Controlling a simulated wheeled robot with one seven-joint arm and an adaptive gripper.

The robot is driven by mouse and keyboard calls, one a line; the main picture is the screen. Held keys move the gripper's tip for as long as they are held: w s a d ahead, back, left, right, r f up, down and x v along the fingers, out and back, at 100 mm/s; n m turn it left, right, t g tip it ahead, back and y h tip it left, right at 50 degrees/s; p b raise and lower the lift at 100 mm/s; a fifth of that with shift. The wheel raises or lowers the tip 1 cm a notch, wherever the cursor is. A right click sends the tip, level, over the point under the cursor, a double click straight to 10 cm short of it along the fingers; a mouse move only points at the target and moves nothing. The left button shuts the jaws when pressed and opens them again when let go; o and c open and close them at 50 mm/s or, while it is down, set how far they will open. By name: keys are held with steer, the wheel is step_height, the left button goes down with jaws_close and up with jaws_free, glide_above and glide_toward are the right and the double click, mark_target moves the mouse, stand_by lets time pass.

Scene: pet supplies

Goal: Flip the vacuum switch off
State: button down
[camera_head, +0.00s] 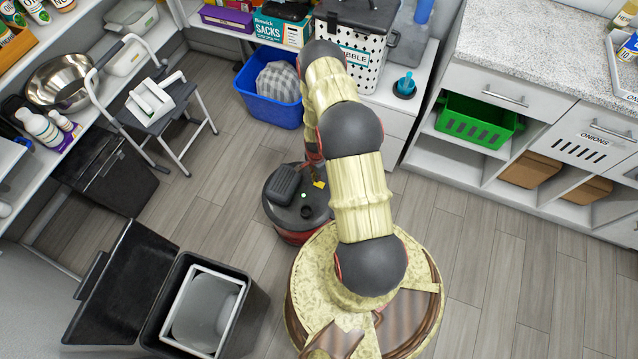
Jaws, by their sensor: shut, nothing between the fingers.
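The vacuum is a round canister (283,221) with a black top and a red lower body. It stands on the floor left of my arm and close to my base. Its top carries a dark raised part (285,182), a yellow patch and small round marks. I cannot tell which of these is the switch or how it is set. My arm rises from my base and bends down at its far end. My gripper (313,166) is shut and empty, low behind my arm near the vacuum's far edge. The arm hides much of it, and contact with the vacuum is unclear.
An open black bin (258,305) stands at the lower left. A grey step stool (158,110) and a blue crate (262,108) are behind the vacuum. A counter with a green basket (470,118) stands right. Wood floor is clear left of the vacuum.

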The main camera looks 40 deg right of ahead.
steer(key=shift+f+b, duration=1.05)
steer(key=shift+f, duration=0.3)
stand_by(0.7)
steer(key=shift+r, duration=0.15)
steer(key=shift+r+p, duration=2.15)
steer(key=shift+r, duration=1.3)
